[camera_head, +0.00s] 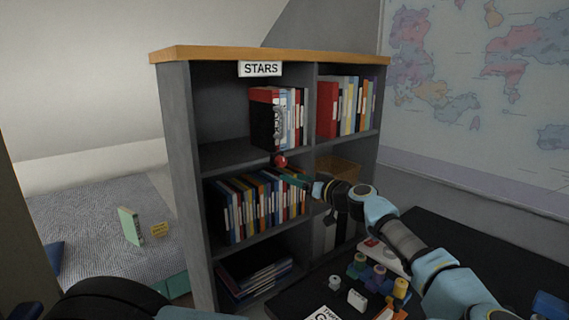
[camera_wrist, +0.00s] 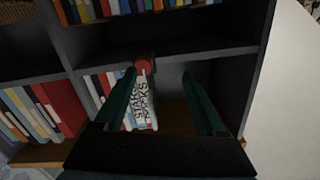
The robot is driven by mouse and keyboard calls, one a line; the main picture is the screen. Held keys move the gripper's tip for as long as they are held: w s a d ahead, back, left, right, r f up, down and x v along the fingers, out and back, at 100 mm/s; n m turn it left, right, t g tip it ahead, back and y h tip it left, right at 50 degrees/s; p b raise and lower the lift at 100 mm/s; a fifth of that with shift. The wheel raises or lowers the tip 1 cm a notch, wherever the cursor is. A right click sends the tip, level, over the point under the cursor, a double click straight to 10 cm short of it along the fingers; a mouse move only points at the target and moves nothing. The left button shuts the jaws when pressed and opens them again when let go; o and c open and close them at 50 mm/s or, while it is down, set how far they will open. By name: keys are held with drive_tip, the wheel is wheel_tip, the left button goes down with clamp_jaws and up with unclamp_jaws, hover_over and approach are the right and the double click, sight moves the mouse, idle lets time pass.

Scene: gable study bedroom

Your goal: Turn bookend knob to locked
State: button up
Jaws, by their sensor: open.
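In the wrist view the knob (camera_wrist: 145,64) is near the tip of the left finger. My gripper (camera_head: 292,172) is just in front of and below the knob. In the wrist view my gripper (camera_wrist: 159,75) is open, with a wide empty gap to the right of the knob. Contact cannot be told. White lettered labels show beside the knob; the lock marking cannot be read clearly.
Books (camera_head: 255,205) fill the shelf below the knob. A dark desk (camera_head: 440,240) with small colored items (camera_head: 375,280) lies under my arm. The shelf left of the bookend is empty.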

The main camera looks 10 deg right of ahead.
sight(283, 163)
drive_tip(key=shift+m+t+h, duration=0.3)
drive_tip(key=shift+t+h, duration=0.3)
drive_tip(key=w+p, duration=0.1)
drive_tip(key=w, duration=0.1)
drive_tip(key=w+r+p, duration=0.1)
drive_tip(key=w+p, duration=0.3)
drive_tip(key=w, duration=0.1)
drive_tip(key=shift+a+r, duration=0.1)
drive_tip(key=shift+r, duration=0.2)
drive_tip(key=shift+f+x, duration=0.2)
drive_tip(key=shift+x, duration=0.65)
clamp_jaws()
